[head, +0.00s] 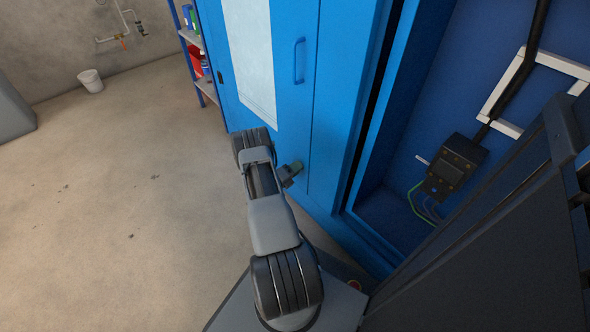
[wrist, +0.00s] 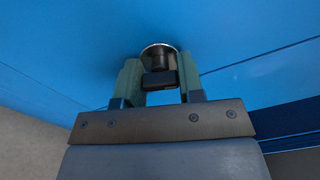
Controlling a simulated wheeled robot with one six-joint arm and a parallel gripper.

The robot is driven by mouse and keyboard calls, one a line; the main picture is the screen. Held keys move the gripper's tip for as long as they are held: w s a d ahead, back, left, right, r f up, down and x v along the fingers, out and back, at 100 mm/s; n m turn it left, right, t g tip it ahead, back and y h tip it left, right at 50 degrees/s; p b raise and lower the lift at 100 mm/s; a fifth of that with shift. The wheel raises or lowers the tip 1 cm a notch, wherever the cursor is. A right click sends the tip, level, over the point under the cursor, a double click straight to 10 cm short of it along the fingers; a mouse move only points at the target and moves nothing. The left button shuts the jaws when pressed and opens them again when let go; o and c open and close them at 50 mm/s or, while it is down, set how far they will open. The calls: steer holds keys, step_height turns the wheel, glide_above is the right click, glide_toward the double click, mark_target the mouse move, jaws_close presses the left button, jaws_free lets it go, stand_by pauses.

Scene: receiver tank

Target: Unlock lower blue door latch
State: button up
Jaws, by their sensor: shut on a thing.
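The lower latch (wrist: 158,70) is a black knob on a round, light-rimmed base on the blue door (wrist: 215,35). My gripper (wrist: 158,80) is at the latch in the wrist view, with a greenish finger on each side of the knob, shut on it. In the head view my gripper (head: 296,168) meets the lower part of the blue door (head: 312,90); the latch itself is hidden there. The door looks closed. A blue handle (head: 299,61) stands higher on the door.
To the right is an open blue cabinet bay with a black electrical box (head: 454,166) and cables. A blue shelf rack (head: 197,50) with containers stands behind the cabinet. A white bucket (head: 91,81) is by the far wall. The concrete floor (head: 110,200) at left is clear.

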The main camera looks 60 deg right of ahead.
steer(key=shift+w+n, duration=0.1)
steer(key=shift+n, duration=1.9)
steer(key=o, duration=0.9)
steer(key=shift+o, duration=0.2)
steer(key=p+v, duration=0.3)
steer(key=v, duration=1)
steer(key=shift+a+p, duration=0.35)
steer(key=shift+p, duration=0.05)
steer(key=shift+w+r, duration=0.1)
steer(key=shift+w, duration=0.05)
